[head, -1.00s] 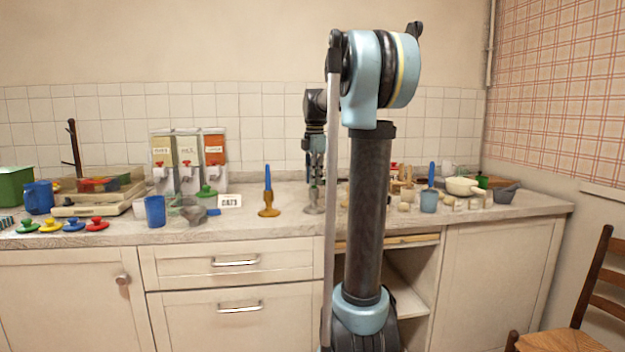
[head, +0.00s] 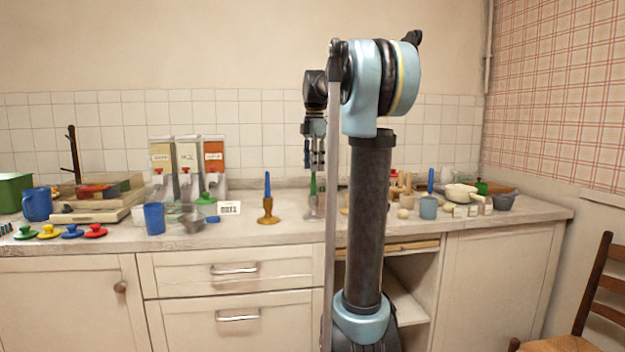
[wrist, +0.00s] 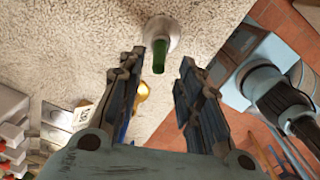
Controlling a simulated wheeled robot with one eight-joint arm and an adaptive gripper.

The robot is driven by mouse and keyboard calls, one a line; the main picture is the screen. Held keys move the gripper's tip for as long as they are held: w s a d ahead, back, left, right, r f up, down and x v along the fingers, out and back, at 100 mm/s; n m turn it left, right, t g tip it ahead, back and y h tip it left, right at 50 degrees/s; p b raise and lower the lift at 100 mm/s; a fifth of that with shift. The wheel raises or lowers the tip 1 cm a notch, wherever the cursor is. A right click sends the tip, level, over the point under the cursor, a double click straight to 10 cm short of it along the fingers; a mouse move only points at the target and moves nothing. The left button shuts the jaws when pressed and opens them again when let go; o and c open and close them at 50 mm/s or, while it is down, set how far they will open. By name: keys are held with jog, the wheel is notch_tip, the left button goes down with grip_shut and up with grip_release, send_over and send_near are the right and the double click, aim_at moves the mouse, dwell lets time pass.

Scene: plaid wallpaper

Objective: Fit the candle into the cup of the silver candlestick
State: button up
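The silver candlestick (head: 313,209) stands on the counter below my gripper, partly behind my arm. A green candle (head: 313,184) stands upright on top of it; it appears seated in the cup, whose rim I cannot make out. In the wrist view the green candle (wrist: 159,57) points up toward the camera, with the round silver base (wrist: 162,29) behind it. My gripper (head: 314,167) is above the candle, pointing down. In the wrist view its two fingers (wrist: 161,62) are spread, with a clear gap and nothing held between them.
A gold candlestick (head: 268,217) with a blue candle (head: 267,185) stands just left. Further left are a label card (head: 229,208), a blue cup (head: 154,218) and dispensers (head: 187,158). A grey-blue cup (head: 428,207) and small items crowd the right. The counter's front strip is clear.

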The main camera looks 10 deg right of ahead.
jog(key=shift+r, duration=2.25)
jog(key=s+f+m+t, duration=0.1)
jog(key=s+f+m, duration=0.9)
jog(key=s+f, duration=0.7)
jog(key=s+f+m, duration=1.1)
jog(key=s+f, duration=0.6)
jog(key=f, duration=0.5)
jog(key=shift+s+a+t, duration=0.15)
jog(key=shift+s+t, duration=0.15)
jog(key=shift+t, duration=0.1)
